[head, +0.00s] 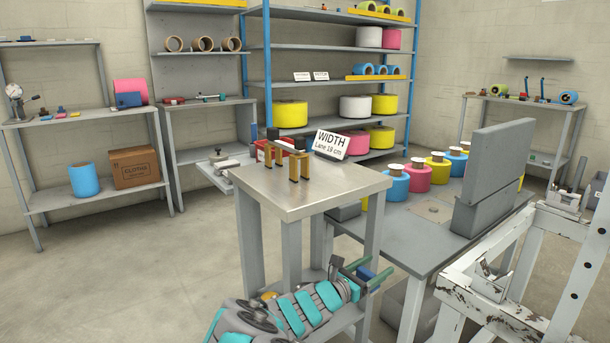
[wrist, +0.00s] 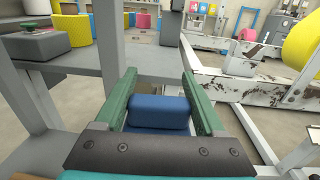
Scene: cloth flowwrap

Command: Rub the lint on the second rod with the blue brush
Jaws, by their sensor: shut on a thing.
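My gripper (head: 372,270) has green fingers and is low beside the small metal-topped table in the head view. In the wrist view its fingers (wrist: 158,95) stand on both sides of a blue block, which appears to be the blue brush (wrist: 158,112). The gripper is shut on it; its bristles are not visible. The brush also shows in the head view (head: 365,273), partly hidden by the fingers. A white, chipped frame (head: 488,312) stands at the right, apart from the gripper. I cannot make out which part is the second rod, nor any lint for certain.
The small table (head: 310,190) bears a "WIDTH Lane 19 cm" sign (head: 331,144) and brown upright pieces. A grey bench (head: 400,240) with colored rolls stands behind it. The white frame's chipped beam (wrist: 235,84) crosses the wrist view's right side. Open floor shows at left.

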